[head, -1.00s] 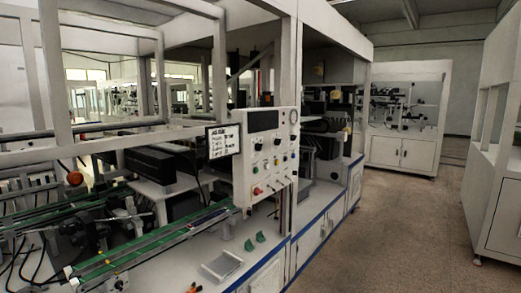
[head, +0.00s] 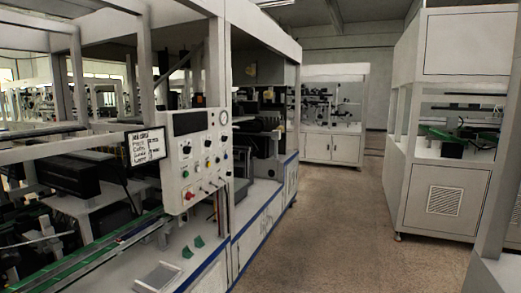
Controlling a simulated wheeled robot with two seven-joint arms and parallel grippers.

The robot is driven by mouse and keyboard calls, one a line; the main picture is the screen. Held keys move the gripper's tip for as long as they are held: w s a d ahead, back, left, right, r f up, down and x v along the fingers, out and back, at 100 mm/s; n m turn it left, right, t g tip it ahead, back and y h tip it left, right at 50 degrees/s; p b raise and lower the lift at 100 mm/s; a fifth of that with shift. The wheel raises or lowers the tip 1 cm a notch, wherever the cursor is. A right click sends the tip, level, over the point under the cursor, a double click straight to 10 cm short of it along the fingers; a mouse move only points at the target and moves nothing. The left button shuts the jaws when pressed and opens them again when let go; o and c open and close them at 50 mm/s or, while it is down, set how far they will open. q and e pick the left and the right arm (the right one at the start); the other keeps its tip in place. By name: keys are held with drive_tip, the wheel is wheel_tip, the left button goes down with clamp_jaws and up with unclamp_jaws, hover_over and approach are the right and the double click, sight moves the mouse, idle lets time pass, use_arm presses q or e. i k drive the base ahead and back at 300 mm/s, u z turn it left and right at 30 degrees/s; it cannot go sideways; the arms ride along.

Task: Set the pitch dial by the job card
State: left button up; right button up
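The job card (head: 146,146) is a white sheet in a black frame with several lines of handwriting, too small to read surely. It is at the left edge of the white control panel (head: 174,178). The panel carries a dark display (head: 190,122), a round gauge (head: 224,117), several dark knobs, coloured buttons and a red button (head: 189,195). I cannot tell which knob is the pitch dial or where it points. Neither of my grippers is in view.
Below the panel a bench holds a pale tray (head: 158,275), green brackets (head: 193,246) and a green conveyor (head: 85,262). A clear floor aisle (head: 325,215) runs between this machine and white cabinets (head: 445,190) on the right.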

sight(187, 150)
drive_tip(key=z, duration=0.75)
drive_tip(key=i, duration=3.6)
drive_tip(key=u, duration=2.95)
drive_tip(key=k, duration=0.15)
drive_tip(key=z, duration=0.55)
